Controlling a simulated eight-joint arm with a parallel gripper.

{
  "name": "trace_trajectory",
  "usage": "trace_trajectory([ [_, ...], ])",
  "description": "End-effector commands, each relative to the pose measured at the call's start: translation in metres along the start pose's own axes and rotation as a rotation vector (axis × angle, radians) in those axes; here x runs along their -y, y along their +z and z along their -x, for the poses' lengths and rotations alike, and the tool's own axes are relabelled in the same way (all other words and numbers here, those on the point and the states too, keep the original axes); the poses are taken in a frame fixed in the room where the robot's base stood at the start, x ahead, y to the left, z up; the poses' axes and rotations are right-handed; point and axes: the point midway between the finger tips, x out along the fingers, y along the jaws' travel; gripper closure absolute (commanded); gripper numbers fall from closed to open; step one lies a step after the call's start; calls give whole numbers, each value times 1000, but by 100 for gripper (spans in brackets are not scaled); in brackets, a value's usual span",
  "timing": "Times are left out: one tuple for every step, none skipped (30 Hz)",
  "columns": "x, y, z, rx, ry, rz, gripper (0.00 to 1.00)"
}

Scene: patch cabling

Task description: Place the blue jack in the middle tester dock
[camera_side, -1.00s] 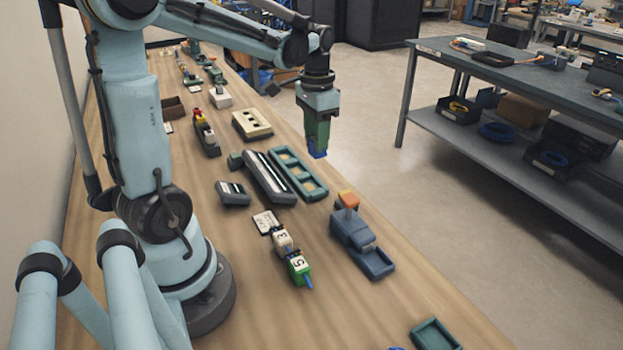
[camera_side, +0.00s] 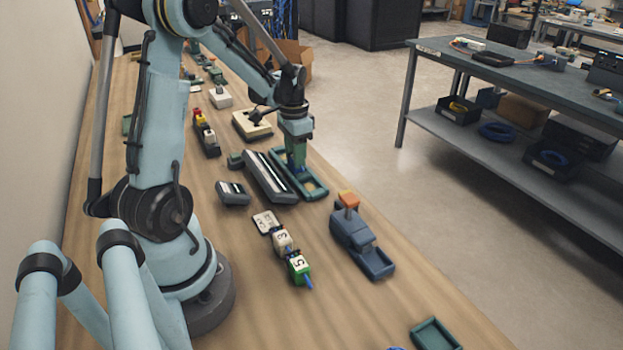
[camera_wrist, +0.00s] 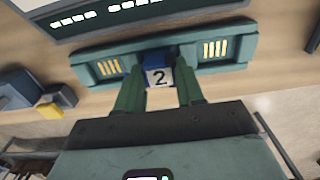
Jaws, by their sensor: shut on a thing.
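The blue jack (camera_wrist: 158,66), with a white face marked 2, is between the fingers of my gripper (camera_wrist: 159,90), which is shut on it. In the wrist view it covers the middle dock of the green tester strip (camera_wrist: 136,53). The docks to its left (camera_wrist: 109,67) and right (camera_wrist: 215,49) show gold contacts and are empty. In the side view my gripper (camera_side: 297,150) points down at the tester strip (camera_side: 316,190), and the jack is mostly hidden. I cannot tell whether the jack is seated or just above the dock.
A dark panel with light markings (camera_side: 268,178) lies beside the strip. A cream block with holes (camera_side: 250,125) is behind it. A blue-grey device with an orange top (camera_side: 360,242) and numbered jacks (camera_side: 290,255) stand in front. Bare wood lies between them.

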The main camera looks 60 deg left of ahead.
Motion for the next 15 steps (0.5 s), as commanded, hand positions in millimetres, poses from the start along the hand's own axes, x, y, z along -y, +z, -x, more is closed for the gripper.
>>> trace_trajectory([
  [0, 0, 0, 0, 0, 0, 99],
  [0, 0, 0, 0, 0, 0, 99],
  [0, 0, 0, 0, 0, 0, 99],
  [0, 0, 0, 0, 0, 0, 99],
  [0, 0, 0, 0, 0, 0, 99],
  [0, 0, 0, 0, 0, 0, 99],
  [0, 0, 0, 0, 0, 0, 99],
  [0, 0, -1, 0, 0, 0, 99],
  [0, 0, -2, 0, 0, 0, 99],
  [0, 0, -3, 0, 0, 0, 99],
  [0, 0, -4, 0, 0, 0, 61],
  [0, 0, -3, 0, 0, 0, 55],
  [0, 0, -3, 0, 0, 0, 50],
  [0, 0, -3, 0, 0, 0, 46],
  [0, 0, -3, 0, 0, 0, 40],
])
